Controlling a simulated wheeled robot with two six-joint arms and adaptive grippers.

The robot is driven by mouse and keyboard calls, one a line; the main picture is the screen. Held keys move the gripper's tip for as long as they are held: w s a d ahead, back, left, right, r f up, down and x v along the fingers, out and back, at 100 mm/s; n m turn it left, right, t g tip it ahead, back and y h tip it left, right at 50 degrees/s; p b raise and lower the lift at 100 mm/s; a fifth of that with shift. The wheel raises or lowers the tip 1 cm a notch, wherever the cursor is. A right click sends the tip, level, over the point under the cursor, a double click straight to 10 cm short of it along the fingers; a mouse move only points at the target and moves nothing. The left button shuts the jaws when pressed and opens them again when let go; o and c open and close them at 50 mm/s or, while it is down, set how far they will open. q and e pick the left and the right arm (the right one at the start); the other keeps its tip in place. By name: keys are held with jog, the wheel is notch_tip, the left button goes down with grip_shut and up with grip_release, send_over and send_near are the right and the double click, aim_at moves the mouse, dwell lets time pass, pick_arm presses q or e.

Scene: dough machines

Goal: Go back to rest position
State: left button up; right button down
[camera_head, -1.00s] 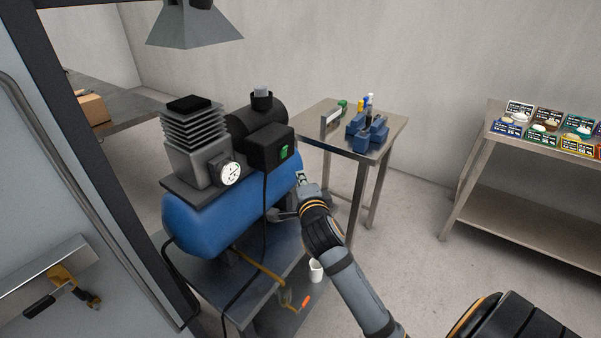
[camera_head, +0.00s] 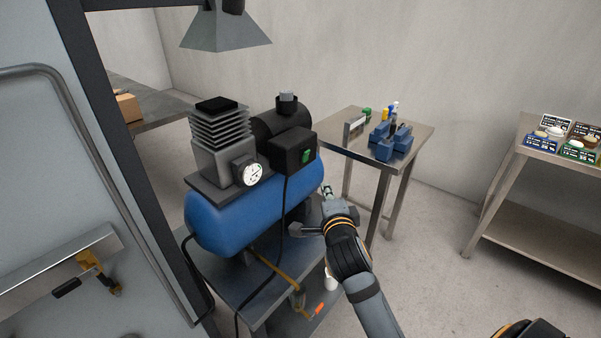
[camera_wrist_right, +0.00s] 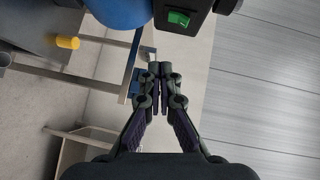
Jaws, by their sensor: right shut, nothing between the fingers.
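My right arm comes in from the lower right in the head view. Its gripper (camera_head: 325,190) is beside the right end of the blue compressor tank (camera_head: 237,222), near the black motor box with the green switch (camera_head: 306,156). In the right wrist view the two fingers (camera_wrist_right: 160,72) are together with nothing between them. The green switch (camera_wrist_right: 178,18) shows at the top of that view, ahead of the fingers. I cannot tell in the head view whether the gripper touches the tank. My left gripper does not show.
The compressor stands on a metal table (camera_head: 205,262) with a hose and a black cable. A small steel table (camera_head: 421,134) behind holds blue items and bottles. A shelf table (camera_head: 520,150) with colourful boxes stands at the right. A grey door (camera_head: 50,150) is close at the left.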

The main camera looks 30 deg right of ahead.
jog(key=s+a+f+n+g+y, duration=0.3)
jog(key=s+f+n+g, duration=0.3)
jog(key=s+f+n, duration=0.55)
jog(key=s+a+f+n+g+y, duration=0.2)
jog(key=s+a+f+n+g, duration=0.3)
jog(key=s+f+n, duration=0.6)
jog(key=d+f+m+g+p, duration=0.1)
jog(key=d+f+p, duration=0.1)
jog(key=f, duration=1)
jog(key=d+f+g+p, duration=0.1)
jog(key=d+f+p, duration=0.1)
jog(key=f, duration=1)
jog(key=s+f+p, duration=0.1)
jog(key=s+f, duration=0.5)
jog(key=s, duration=0.3)
jog(key=s+d+f+g+p, duration=0.1)
jog(key=s+f+p, duration=0.1)
jog(key=s+f, duration=0.4)
jog(key=s, duration=0.4)
jog(key=shift+d+f, duration=0.15)
jog(key=shift+f, duration=0.05)
